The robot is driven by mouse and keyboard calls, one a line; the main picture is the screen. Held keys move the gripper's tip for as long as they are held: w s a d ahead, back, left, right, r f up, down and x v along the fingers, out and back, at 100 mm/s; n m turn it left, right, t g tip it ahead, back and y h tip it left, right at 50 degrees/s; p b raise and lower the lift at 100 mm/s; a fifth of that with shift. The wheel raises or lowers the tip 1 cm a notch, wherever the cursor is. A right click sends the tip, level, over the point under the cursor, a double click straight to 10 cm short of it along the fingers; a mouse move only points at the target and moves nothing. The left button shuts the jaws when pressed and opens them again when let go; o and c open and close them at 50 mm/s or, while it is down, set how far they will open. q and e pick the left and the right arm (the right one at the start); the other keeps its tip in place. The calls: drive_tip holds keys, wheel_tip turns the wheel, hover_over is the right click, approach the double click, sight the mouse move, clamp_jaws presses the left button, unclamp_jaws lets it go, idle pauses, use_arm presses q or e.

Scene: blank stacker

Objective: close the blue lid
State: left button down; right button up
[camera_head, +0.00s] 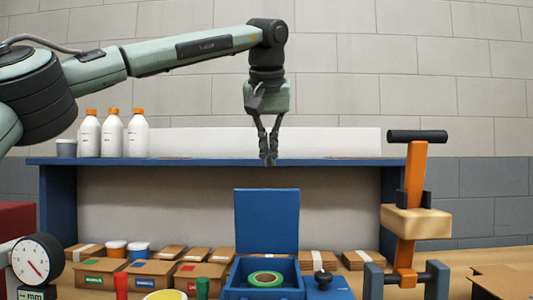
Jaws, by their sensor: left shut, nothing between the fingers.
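The blue lid (266,221) stands upright, open, at the back edge of a blue box (264,294). A green ring (265,278) lies inside the box. My left gripper (269,162) is shut and empty, pointing down in the air above the lid, with a gap between its fingertips and the lid's top edge in the picture. My right gripper is not in view.
A blue shelf (200,161) runs behind, with white bottles (113,134) on it. An orange clamp-like tool (410,210) stands to the right. A dial gauge (37,260) and cardboard boxes (98,274) are at the left. A black knob (323,279) sits right of the box.

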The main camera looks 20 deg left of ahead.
sight(267, 219)
use_arm(q)
wheel_tip(267, 219, down, 7)
drive_tip(key=b, duration=0.1)
drive_tip(key=shift+s+r, duration=0.15)
drive_tip(key=shift+r, duration=0.05)
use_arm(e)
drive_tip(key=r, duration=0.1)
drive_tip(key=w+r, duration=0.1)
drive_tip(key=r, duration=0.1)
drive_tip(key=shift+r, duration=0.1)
use_arm(q)
drive_tip(key=shift+d, duration=0.1)
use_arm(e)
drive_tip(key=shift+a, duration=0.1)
